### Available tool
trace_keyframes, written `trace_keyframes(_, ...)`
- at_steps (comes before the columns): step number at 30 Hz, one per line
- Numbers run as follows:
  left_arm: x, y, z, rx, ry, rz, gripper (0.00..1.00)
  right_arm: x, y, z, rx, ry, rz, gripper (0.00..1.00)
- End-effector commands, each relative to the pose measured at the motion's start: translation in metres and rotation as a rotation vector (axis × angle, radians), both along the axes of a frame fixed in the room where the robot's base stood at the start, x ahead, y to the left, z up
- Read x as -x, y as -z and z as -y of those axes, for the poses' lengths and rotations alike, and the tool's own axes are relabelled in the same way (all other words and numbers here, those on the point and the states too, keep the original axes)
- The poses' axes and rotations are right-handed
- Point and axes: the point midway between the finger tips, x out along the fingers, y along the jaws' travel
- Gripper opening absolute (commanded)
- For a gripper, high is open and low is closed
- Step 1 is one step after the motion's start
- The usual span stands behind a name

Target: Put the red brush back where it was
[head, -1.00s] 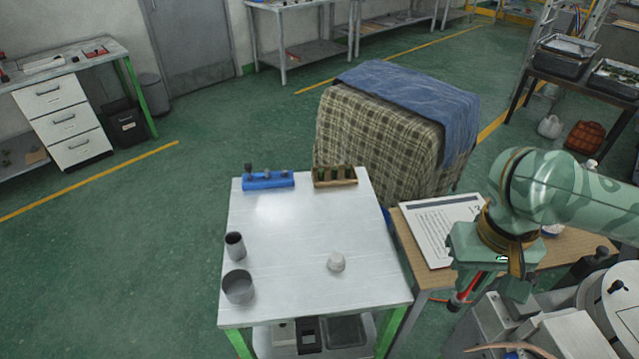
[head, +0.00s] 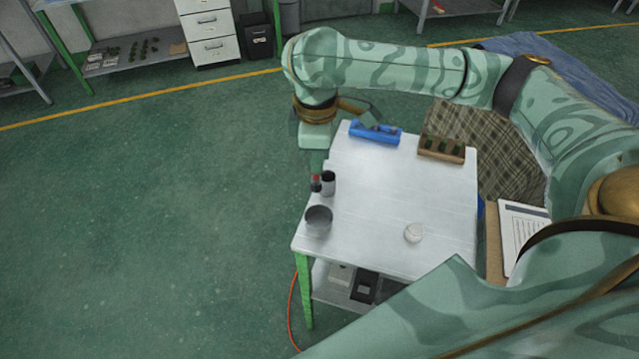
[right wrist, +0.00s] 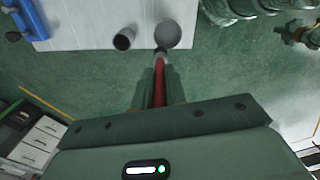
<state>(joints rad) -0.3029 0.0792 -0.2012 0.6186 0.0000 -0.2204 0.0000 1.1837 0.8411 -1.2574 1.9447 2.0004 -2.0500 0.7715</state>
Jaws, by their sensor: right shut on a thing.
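The red brush (head: 316,179) is in my right gripper (head: 316,162), pointing down at the left edge of the white table. In the head view it shows just left of the dark narrow cup (head: 329,184), not visibly inside it. The wider grey pot (head: 318,222) stands nearer. In the right wrist view the red handle (right wrist: 160,82) is between the fingers (right wrist: 159,88). Its dark end overlaps the edge of the pot (right wrist: 169,34), and the cup (right wrist: 125,38) stands to the left. I cannot tell the brush's height. My left gripper is out of view.
The white table (head: 385,205) also holds a blue rack (head: 375,135), a wooden rack (head: 441,151) and a small white lump (head: 413,233). The table's middle is clear. A checked cloth-covered block (head: 470,120) and a side table with a paper (head: 523,232) are at right.

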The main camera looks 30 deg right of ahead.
Motion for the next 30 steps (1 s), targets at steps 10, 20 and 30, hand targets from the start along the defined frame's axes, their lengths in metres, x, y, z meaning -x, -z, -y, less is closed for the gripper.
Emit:
trace_keyframes(10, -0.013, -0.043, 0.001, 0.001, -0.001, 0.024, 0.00, -0.042, -0.002, 0.036, -0.003, -1.051, -0.003, 0.00)
trace_keyframes(20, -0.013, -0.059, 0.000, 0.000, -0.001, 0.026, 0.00, -0.054, 0.011, 0.063, -0.002, -1.644, -0.001, 0.00)
trace_keyframes(30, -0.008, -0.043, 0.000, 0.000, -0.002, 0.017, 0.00, -0.055, 0.063, 0.065, -0.002, -1.705, -0.001, 0.00)
